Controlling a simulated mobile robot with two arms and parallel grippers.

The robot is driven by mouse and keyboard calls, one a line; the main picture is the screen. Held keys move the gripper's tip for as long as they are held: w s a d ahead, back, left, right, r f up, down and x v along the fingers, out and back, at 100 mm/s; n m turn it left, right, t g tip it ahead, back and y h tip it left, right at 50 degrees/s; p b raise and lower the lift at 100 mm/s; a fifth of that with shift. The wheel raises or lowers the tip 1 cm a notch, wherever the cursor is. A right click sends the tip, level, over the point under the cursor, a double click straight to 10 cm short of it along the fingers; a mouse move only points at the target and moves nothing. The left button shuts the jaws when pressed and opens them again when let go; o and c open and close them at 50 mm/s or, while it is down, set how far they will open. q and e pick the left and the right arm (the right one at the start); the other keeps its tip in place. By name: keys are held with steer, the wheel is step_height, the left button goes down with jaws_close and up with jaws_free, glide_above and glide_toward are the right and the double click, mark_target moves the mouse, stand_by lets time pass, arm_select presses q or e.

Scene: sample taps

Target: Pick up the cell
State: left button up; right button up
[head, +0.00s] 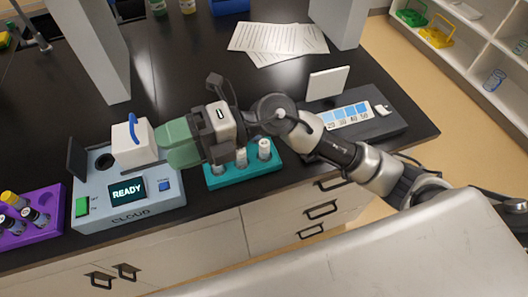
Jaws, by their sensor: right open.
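My right gripper (168,143) has green fingers pointing left, and it is open over the right part of a light blue instrument (90,187) marked CLOUD. A white block (124,152) with a blue loop handle is just left of the fingertips, over the instrument; I cannot tell whether they touch. A teal rack (244,177) holding white-topped vials (264,148) stands below and right of the gripper, partly hidden by the arm. I cannot tell for sure which of these is the cell. My left gripper is not in view.
The instrument has a round dark well, an upright dark flap (76,158) and a screen reading READY (127,191). A purple rack (42,226) of vials is at far left. A dark device with a color strip (346,115) is at right. Papers (277,40) lie behind.

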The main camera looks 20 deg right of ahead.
steer(key=w+d+f+n+h, duration=0.2)
steer(key=d+f+n+h, duration=0.15)
steer(key=f+h, duration=0.4)
steer(key=m+t+h, duration=0.2)
steer(key=m+h, duration=0.1)
steer(key=h, duration=0.8)
glide_above(265, 143)
steer(key=shift+s+d+f+n, duration=0.1)
steer(key=shift+f+n, duration=0.05)
steer(key=shift+f, duration=0.35)
steer(key=shift+d+f+n, duration=0.1)
steer(key=shift+f, duration=0.4)
step_height(265, 143, down, 5)
steer(key=shift+r+p, duration=0.2)
steer(key=shift+p, duration=0.4)
steer(key=f, duration=0.1)
steer(key=f+p, duration=0.1)
steer(key=f, duration=0.1)
steer(key=f+p, duration=0.1)
steer(key=shift+a+f, duration=0.25)
steer(key=shift+f, duration=0.7)
steer(key=c, duration=0.9)
